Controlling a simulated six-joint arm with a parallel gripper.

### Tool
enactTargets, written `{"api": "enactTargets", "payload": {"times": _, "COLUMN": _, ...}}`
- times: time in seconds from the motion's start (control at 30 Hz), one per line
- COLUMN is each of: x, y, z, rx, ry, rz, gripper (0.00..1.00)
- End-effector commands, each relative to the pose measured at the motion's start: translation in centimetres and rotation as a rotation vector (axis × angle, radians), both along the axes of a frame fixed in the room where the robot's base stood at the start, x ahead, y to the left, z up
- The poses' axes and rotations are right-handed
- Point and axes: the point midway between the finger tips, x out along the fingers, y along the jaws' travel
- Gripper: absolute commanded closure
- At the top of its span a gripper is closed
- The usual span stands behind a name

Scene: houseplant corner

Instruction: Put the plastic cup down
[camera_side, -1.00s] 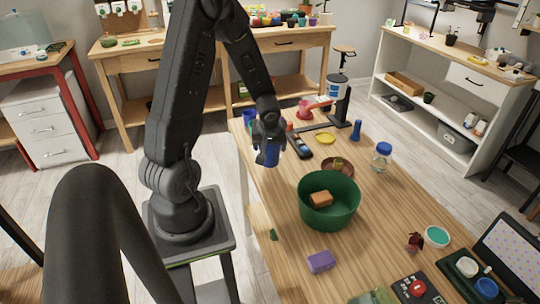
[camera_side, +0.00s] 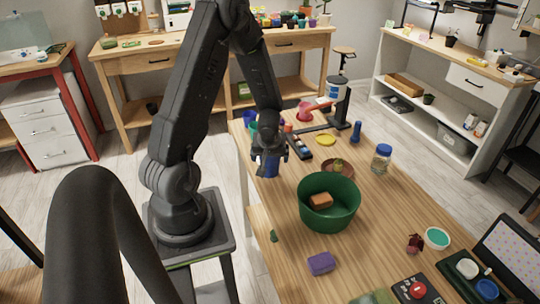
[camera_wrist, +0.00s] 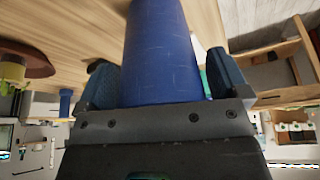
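The plastic cup is blue. In the side view the cup (camera_side: 268,166) hangs below my gripper (camera_side: 269,152), over or at the left edge of the wooden table (camera_side: 345,262). I cannot tell whether its base touches the table top. In the wrist view the blue cup (camera_wrist: 160,50) fills the space between the two fingers of my gripper (camera_wrist: 162,82), which is shut on it. The cup's far end is cut off by the top of that view.
A dark rack (camera_side: 299,147) and a plant saucer (camera_side: 338,170) are nearby. A purple sponge (camera_side: 321,263) lies in front. The table's left edge runs close by.

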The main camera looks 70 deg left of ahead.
Motion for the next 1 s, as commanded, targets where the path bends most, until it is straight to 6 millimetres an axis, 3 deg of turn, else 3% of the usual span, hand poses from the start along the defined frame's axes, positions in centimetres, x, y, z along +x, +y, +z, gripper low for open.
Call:
{"api": "enactTargets", "payload": {"times": 0.47, "x": -0.1, "y": -0.1, "z": 1.0, "rx": 0.002, "ry": -0.002, "rz": 0.003, "gripper": 0.0}}
{"api": "enactTargets", "payload": {"times": 1.0, "x": -1.4, "y": -3.3, "z": 9.1, "rx": 0.003, "ry": -0.006, "rz": 0.002, "gripper": 0.0}}
